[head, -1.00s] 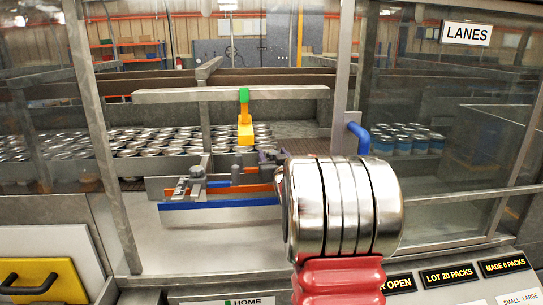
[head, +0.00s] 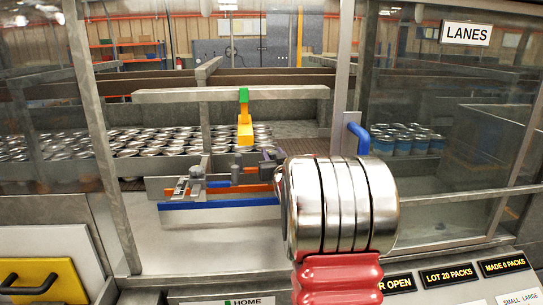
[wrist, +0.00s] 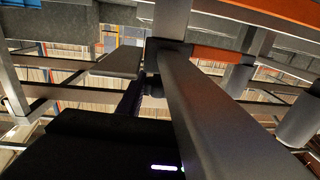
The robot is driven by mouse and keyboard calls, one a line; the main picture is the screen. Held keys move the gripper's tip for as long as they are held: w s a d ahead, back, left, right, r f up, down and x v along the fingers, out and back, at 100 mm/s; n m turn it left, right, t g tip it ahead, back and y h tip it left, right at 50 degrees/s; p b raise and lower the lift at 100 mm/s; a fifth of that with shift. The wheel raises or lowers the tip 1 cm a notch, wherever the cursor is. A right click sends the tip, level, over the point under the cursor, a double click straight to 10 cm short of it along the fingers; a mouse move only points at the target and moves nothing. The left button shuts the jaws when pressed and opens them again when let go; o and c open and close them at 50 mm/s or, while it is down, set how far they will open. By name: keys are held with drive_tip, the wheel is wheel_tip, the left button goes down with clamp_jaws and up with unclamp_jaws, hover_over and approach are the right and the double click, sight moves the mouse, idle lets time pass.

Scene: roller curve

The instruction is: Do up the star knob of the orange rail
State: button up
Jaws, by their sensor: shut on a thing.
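The orange rail (head: 222,190) lies above a blue rail (head: 220,204) inside the machine in the head view. An orange strip (wrist: 222,54) also shows in the wrist view. My gripper (head: 238,172) reaches left from behind my large shiny arm joint to the right part of the orange rail. It is shut on a small dark part at the rail, which I take for the star knob; the jaws mostly hide it. A grey bracket (head: 190,184) sits at the rail's left end.
A yellow piece with a green top (head: 244,125) hangs from a grey crossbar (head: 180,96) above the rail. Many cans (head: 130,143) stand behind. A blue handle (head: 359,138) and metal frame posts (head: 98,130) border the opening. The pale floor before the rails is clear.

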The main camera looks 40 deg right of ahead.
drive_tip(key=shift+w+a+r+m+g+h, duration=0.1)
drive_tip(key=shift+r+m+g+h, duration=0.1)
drive_tip(key=shift+m+g+h, duration=0.65)
drive_tip(key=shift+w+a+r+m+g+h, duration=0.1)
drive_tip(key=shift+r+m+g+h, duration=0.1)
drive_tip(key=shift+m+g+h, duration=0.65)
drive_tip(key=shift+f+m+g+h, duration=0.1)
drive_tip(key=shift+m+g+h, duration=0.6)
drive_tip(key=shift+h, duration=0.5)
drive_tip(key=o, duration=0.7)
drive_tip(key=shift+c, duration=0.2)
drive_tip(key=o, duration=0.4)
drive_tip(key=shift+s+f, duration=0.15)
drive_tip(key=shift+f, duration=0.05)
drive_tip(key=shift+d, duration=0.1)
drive_tip(key=v, duration=1.4)
